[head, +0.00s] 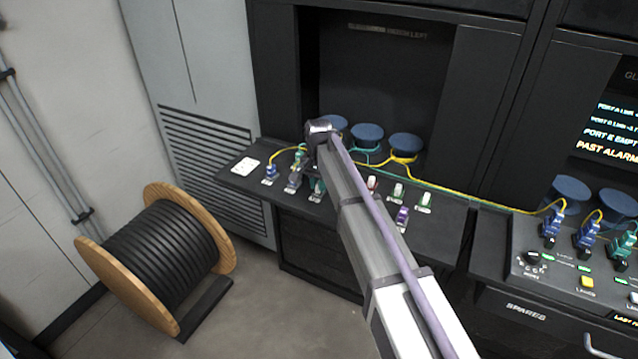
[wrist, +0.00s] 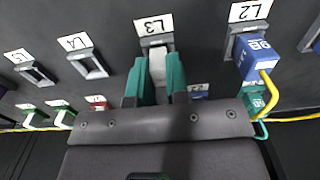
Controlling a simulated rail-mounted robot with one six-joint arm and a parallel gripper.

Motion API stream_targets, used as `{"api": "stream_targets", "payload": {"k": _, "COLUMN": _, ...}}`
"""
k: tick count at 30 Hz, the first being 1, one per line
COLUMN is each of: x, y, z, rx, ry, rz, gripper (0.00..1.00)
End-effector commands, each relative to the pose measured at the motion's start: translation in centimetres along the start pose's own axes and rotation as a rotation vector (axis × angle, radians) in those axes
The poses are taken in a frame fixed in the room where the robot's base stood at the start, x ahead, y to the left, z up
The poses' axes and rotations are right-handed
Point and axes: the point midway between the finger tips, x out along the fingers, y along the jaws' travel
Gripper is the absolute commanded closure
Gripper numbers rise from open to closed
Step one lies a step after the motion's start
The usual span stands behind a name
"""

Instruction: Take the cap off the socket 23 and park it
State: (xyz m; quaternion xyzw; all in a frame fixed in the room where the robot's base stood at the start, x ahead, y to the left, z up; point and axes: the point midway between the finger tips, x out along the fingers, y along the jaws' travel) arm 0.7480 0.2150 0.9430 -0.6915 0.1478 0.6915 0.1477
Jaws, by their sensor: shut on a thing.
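In the wrist view, my gripper (wrist: 157,75) has its two teal fingers on either side of a pale grey cap (wrist: 157,64). The gripper is shut on this cap. The cap stands at the socket position under the label L3 (wrist: 153,24); no label reading 23 is legible. The fingers hide the cap's sides and I cannot tell whether it is still seated in the socket. In the head view my arm covers part of the panel, and the cap cannot be made out there.
A blue plug (wrist: 256,58) with a yellow cable sits right beside the gripper at L2, with a teal plug (wrist: 256,100) below it. Empty sockets L4 (wrist: 88,64) and L5 (wrist: 35,74) lie to the left. A cable drum (head: 160,250) stands on the floor.

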Motion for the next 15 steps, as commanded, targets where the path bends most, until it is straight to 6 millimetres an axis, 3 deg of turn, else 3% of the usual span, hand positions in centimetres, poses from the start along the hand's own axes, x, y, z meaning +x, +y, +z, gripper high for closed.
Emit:
{"api": "stream_targets", "payload": {"k": 11, "x": 0.55, "y": 0.0, "z": 0.0, "rx": 0.0, "ry": 0.0, "rz": 0.0, "gripper": 1.0}}
{"api": "stream_targets", "payload": {"k": 12, "x": 0.54, "y": 0.0, "z": 0.0, "rx": 0.0, "ry": 0.0, "rz": 0.0, "gripper": 0.82}}
{"api": "stream_targets", "payload": {"k": 15, "x": 0.54, "y": 0.0, "z": 0.0, "rx": 0.0, "ry": 0.0, "rz": 0.0, "gripper": 0.72}}
